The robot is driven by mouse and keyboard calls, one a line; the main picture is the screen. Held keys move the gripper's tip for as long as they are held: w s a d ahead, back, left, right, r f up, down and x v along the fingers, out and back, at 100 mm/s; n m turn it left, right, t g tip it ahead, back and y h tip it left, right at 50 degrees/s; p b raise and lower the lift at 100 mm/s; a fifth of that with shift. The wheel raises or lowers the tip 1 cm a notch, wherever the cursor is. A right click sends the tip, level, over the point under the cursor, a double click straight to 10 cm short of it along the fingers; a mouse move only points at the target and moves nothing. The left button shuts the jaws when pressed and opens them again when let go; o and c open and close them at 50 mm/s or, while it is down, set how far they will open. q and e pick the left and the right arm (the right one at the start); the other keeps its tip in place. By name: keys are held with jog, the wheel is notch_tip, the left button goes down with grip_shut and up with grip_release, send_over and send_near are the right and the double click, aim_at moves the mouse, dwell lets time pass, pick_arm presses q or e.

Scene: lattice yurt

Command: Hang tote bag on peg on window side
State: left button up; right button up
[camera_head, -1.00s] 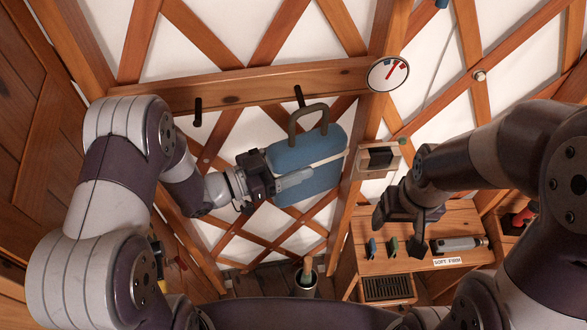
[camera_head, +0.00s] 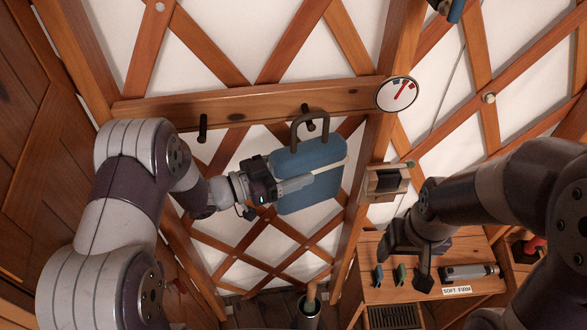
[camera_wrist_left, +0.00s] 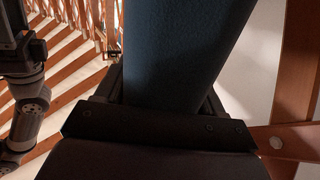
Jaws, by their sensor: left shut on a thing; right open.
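The blue tote bag (camera_head: 308,160) with its dark handle loop (camera_head: 309,127) is held upright by my left gripper (camera_head: 290,186), which is shut on its side. The bag also fills the middle of the left wrist view (camera_wrist_left: 185,50). The right peg (camera_head: 306,111) on the wooden rail (camera_head: 250,106) shows at the handle loop; I cannot tell whether the loop is around it or in front of it. The left peg (camera_head: 203,127) is bare. My right gripper (camera_head: 419,258) is open and empty above the wooden cabinet.
A round dial (camera_head: 396,94) is at the rail's right end. A small wooden box (camera_head: 387,181) is on the post below it. The cabinet (camera_head: 385,293) at lower right carries small clips and a grey cylinder (camera_head: 469,272). A pot (camera_head: 310,308) stands at the bottom.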

dwell(0.4)
pick_arm(q)
jog(key=o, duration=1.4)
jog(key=shift+o, duration=0.2)
jog(key=shift+s+a, duration=0.1)
jog(key=shift+a, duration=0.1)
jog(key=b+v, duration=0.5)
jog(key=v, duration=0.7)
jog(key=shift+s+a, duration=0.1)
